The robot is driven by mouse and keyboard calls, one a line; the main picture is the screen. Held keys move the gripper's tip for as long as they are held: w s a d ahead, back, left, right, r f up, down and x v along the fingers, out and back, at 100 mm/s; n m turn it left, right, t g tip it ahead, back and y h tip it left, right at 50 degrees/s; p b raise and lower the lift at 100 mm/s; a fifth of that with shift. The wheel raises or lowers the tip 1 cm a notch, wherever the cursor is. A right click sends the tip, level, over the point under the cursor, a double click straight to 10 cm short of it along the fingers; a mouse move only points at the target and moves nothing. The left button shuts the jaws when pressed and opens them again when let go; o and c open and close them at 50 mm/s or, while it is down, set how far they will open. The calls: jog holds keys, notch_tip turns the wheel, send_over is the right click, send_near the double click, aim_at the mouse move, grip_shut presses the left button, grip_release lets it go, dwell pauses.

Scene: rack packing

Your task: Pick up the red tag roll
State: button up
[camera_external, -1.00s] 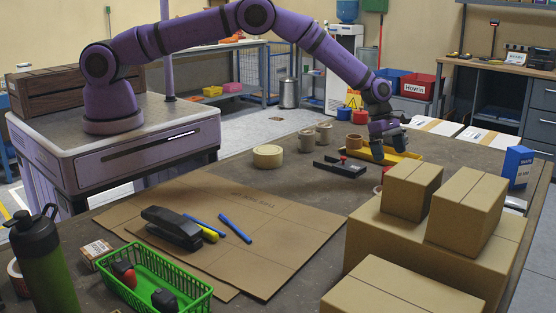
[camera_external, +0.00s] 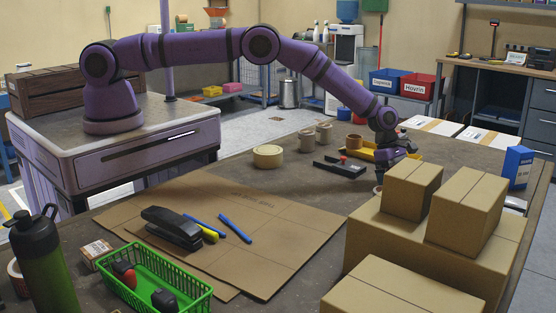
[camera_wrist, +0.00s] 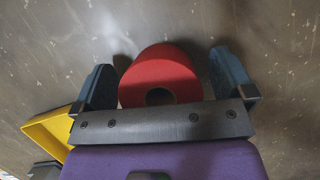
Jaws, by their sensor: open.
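The red tag roll (camera_wrist: 158,72) lies on the dark table in the wrist view, with its core hole partly showing. My gripper (camera_wrist: 163,80) is open, with one blue-grey finger on each side of the roll and a gap to each. The roll's lower edge is hidden behind the gripper's dark crossbar. In the external view my gripper (camera_external: 383,178) is low over the table, just left of the cardboard boxes. The roll is mostly hidden there by the gripper and the boxes.
A yellow tray (camera_external: 410,156) stands right behind the gripper and shows at the left in the wrist view (camera_wrist: 45,128). A black holder (camera_external: 340,168) lies to the left. Stacked cardboard boxes (camera_external: 440,232) stand close in front and to the right.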

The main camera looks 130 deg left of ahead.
jog(key=c, duration=1)
jog(key=shift+r, duration=0.1)
